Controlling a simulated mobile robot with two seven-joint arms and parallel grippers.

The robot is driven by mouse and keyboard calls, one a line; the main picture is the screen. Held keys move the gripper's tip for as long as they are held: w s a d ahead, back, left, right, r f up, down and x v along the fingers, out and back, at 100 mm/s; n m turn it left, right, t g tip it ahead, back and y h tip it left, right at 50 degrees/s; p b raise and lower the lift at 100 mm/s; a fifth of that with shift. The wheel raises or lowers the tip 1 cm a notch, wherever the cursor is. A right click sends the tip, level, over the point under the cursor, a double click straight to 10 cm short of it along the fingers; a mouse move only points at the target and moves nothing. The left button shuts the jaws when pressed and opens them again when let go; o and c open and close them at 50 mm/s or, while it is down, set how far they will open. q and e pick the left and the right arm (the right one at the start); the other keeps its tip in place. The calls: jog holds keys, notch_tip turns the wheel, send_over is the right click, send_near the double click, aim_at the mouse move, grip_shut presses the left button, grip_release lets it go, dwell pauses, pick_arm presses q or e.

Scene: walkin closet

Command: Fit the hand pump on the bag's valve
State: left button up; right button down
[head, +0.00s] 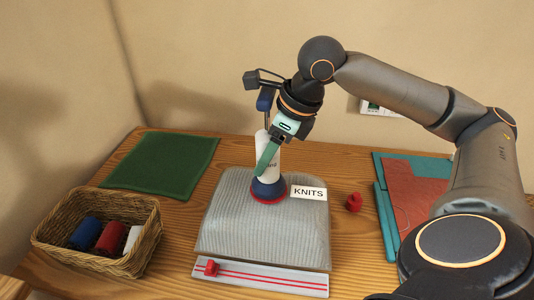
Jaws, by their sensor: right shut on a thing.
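The hand pump (273,163) has a white body, a blue flared foot and a blue handle at its top. It stands nearly upright over the bag (235,222), a grey ribbed bundle with a white "KNITS" label. The pump's foot is at the red ring of the valve (268,200) on the bag's top. The foot hides the valve's middle, and I cannot tell if it is fully seated. My right gripper (268,150) is shut on the pump's body from above, with one green finger in front. My left gripper is out of view.
A white strip with red lines and a red slider (211,267) lies along the bag's front edge. A small red cap (353,203) lies right of the bag. A wicker basket (142,257) with rolls stands left, a green cloth (163,163) behind it. Teal and brown folders (412,190) lie right.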

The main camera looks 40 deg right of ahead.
jog(key=shift+p, duration=0.3)
dwell(0.6)
jog(key=shift+c, duration=0.7)
grip_release()
jog(key=p+v, duration=0.2)
jog(key=v, duration=1)
jog(key=shift+r, duration=0.2)
